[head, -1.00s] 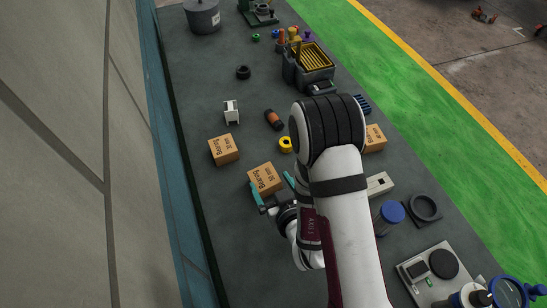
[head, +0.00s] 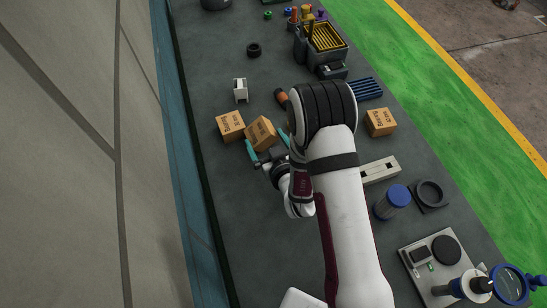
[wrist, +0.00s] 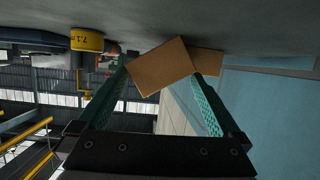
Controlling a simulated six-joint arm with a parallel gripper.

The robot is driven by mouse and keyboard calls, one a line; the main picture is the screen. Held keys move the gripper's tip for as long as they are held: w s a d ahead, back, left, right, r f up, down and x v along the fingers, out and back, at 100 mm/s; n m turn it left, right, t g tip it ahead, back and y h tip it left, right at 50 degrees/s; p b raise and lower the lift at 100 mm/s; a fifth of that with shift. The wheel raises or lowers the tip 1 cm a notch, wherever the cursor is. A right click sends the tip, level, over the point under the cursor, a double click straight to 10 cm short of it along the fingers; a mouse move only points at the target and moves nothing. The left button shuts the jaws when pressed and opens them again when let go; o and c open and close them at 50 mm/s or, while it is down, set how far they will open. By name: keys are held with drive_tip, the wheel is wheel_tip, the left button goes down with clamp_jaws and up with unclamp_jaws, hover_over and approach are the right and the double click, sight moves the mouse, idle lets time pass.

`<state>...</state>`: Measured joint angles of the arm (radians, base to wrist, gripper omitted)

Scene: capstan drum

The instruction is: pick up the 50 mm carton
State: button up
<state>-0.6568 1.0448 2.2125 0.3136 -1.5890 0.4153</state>
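Three brown cartons stand on the bench in the head view: one at left (head: 230,125), one in front of my gripper (head: 263,133), and one right of my arm (head: 380,122). Their printed sizes are too small to read surely, so I cannot tell which is the 50 mm one. My gripper (head: 266,143) is open, its teal fingers spread at the near side of the middle carton. In the wrist view that carton (wrist: 160,68) sits turned between and just beyond the fingertips (wrist: 160,78). The left carton (wrist: 208,62) shows partly behind it.
A white block (head: 240,90) and a black ring (head: 254,50) lie beyond the cartons. A yellow roll (wrist: 87,40) shows left in the wrist view. A blue-capped jar (head: 393,200) and a scale (head: 435,260) stand at right. The bench's near left is clear.

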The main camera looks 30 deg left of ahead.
drive_tip(key=f, duration=0.1)
drive_tip(key=d+f, duration=0.1)
drive_tip(key=f+h, duration=0.1)
drive_tip(key=shift+s+d+m+g, duration=0.25)
drive_tip(key=shift+s+m+g, duration=0.05)
drive_tip(key=shift+s+m, duration=0.1)
drive_tip(key=c, duration=0.6)
wheel_tip(320, 180, up, 4)
drive_tip(key=shift+w+r, duration=0.1)
clamp_jaws()
drive_tip(key=w+d+r, duration=0.2)
drive_tip(key=d+r, duration=0.5)
drive_tip(key=d, duration=0.4)
drive_tip(key=shift+d, duration=0.2)
drive_tip(key=o, duration=0.9)
unclamp_jaws()
drive_tip(key=shift+w, duration=0.1)
